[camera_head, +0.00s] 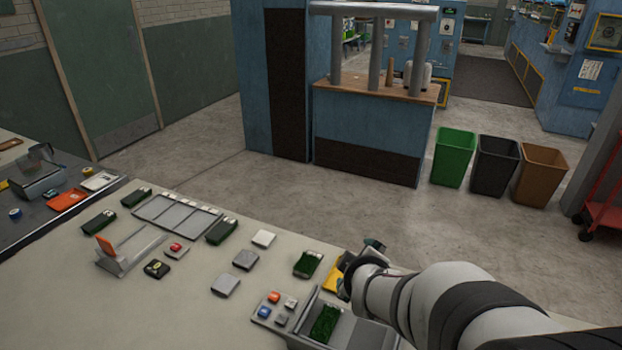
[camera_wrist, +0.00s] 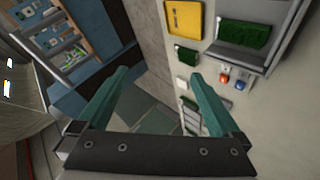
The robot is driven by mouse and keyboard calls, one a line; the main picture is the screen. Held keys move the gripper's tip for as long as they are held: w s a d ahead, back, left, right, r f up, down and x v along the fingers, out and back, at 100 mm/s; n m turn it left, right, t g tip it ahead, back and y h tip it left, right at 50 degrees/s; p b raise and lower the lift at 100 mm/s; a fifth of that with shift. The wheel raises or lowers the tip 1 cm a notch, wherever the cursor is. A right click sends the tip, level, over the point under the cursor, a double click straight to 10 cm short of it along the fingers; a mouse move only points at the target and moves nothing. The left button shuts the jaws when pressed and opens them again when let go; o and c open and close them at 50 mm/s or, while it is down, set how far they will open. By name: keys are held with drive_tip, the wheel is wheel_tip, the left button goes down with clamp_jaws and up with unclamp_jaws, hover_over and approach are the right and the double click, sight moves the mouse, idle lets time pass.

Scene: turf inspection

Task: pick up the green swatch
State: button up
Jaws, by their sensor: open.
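Several dark green turf swatches with small white tags lie on the pale bench. One green swatch (camera_head: 307,264) lies near the bench's far edge, left of my gripper (camera_head: 370,250); it also shows in the wrist view (camera_wrist: 186,55). Another swatch (camera_head: 325,322) sits in a grey tray (camera_head: 350,331), also visible in the wrist view (camera_wrist: 243,35). More swatches lie farther left, one of them (camera_head: 221,230) beside a grey slotted rack (camera_head: 178,216). In the wrist view my gripper (camera_wrist: 160,75) is open and empty, its teal fingers apart, with floor and bench edge between them. It touches no swatch.
A yellow block (camera_wrist: 185,18) lies beside the tray and the near swatch. A small button box (camera_head: 277,308) stands left of the tray. Grey and white blocks (camera_head: 263,238) lie mid-bench. The front left of the bench is clear. Bins (camera_head: 495,166) stand on the floor beyond.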

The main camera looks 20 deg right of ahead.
drive_tip(key=s+d+f+n+h, duration=0.1)
drive_tip(key=d+f+n+h, duration=0.3)
drive_tip(key=d+f+n, duration=0.65)
drive_tip(key=s+d+f+n+h, duration=0.1)
drive_tip(key=s+d+f+n, duration=0.4)
drive_tip(key=s+d+f+n+h, duration=0.1)
drive_tip(key=s+d+f+n, duration=0.1)
drive_tip(key=d+f+n, duration=0.1)
drive_tip(key=shift+s+f+g+h, duration=0.15)
drive_tip(key=shift+f+g+h, duration=0.15)
drive_tip(key=shift+g, duration=0.1)
drive_tip(key=shift+n, duration=0.25)
drive_tip(key=x, duration=0.7)
drive_tip(key=shift+d, duration=0.15)
drive_tip(key=c, duration=1.3)
drive_tip(key=shift+c, duration=0.2)
drive_tip(key=shift+r, duration=0.2)
